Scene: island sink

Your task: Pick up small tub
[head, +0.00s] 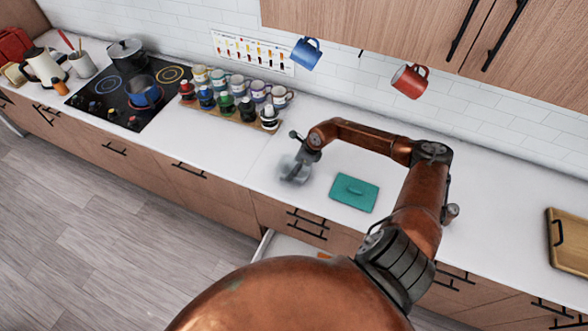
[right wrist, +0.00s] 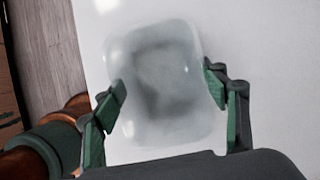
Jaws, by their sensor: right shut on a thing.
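The small tub (right wrist: 152,85) is clear and rounded-square. In the right wrist view it sits between the two fingers of my right gripper (right wrist: 165,88), which is shut on it. In the head view the tub (head: 292,172) shows as a translucent shape at the end of my right arm, at the counter's front part. My right gripper (head: 303,156) is above it there. I cannot tell whether the tub touches the counter. My left gripper is not in view.
A wooden tray (head: 222,108) of mugs and bottles stands behind, left. A black stove (head: 130,92) is further left. Two mugs hang above. A drawer (head: 290,246) below is partly open.

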